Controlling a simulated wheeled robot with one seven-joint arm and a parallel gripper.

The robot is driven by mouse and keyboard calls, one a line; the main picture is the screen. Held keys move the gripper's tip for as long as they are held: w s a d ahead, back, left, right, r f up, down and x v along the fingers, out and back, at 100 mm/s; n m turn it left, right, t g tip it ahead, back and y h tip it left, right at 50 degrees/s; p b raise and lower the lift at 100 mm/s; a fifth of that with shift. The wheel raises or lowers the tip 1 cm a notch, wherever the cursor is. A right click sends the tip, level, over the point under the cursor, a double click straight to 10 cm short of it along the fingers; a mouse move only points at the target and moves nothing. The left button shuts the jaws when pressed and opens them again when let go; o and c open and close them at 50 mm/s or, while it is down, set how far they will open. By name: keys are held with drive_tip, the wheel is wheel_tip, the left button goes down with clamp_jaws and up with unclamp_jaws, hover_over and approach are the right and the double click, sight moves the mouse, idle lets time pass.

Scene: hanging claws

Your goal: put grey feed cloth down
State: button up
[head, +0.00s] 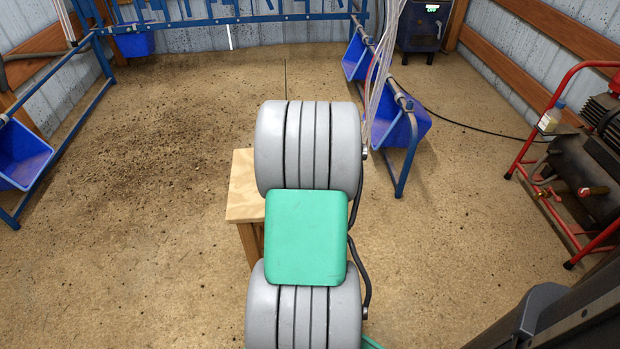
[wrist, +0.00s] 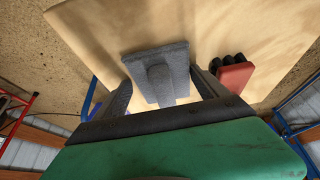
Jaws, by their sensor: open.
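The grey feed cloth (wrist: 158,62) shows in the wrist view as a speckled grey flat piece with a raised part. It appears to lie on the pale wooden table top (wrist: 100,25). My gripper (wrist: 161,82) is open, with one dark finger on each side of the cloth's near part. I cannot tell whether either finger touches it. In the head view my own arm hides the gripper, the cloth and most of the table; only the table's left edge (head: 243,205) shows.
A red block-like thing with black rounded parts (wrist: 236,75) lies on the table just right of my right finger. In the head view, blue troughs on frames (head: 395,120) stand beyond, and a red-framed machine (head: 580,170) stands at right. Floor left of the table is clear.

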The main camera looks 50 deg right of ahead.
drive_tip(key=shift+s+a+f, duration=0.1)
drive_tip(key=shift+a+f, duration=0.5)
drive_tip(key=shift+f, duration=0.2)
drive_tip(key=w+d+r+p+v, duration=0.1)
drive_tip(key=p+v, duration=0.3)
drive_tip(key=v, duration=0.9)
drive_tip(key=w+a+r+n+y, duration=0.1)
drive_tip(key=w+a+n, duration=0.15)
drive_tip(key=a, duration=0.65)
drive_tip(key=w+a+r+n+y, duration=0.15)
drive_tip(key=w+a, duration=0.25)
drive_tip(key=a, duration=0.4)
drive_tip(key=s+a+n, duration=0.2)
drive_tip(key=a, duration=0.7)
drive_tip(key=s+a+n+y, duration=0.1)
drive_tip(key=s+a+n, duration=0.2)
drive_tip(key=a, duration=0.7)
drive_tip(key=shift+a+r+n+g, duration=0.2)
drive_tip(key=shift+n+g, duration=0.1)
drive_tip(key=shift+g, duration=0.1)
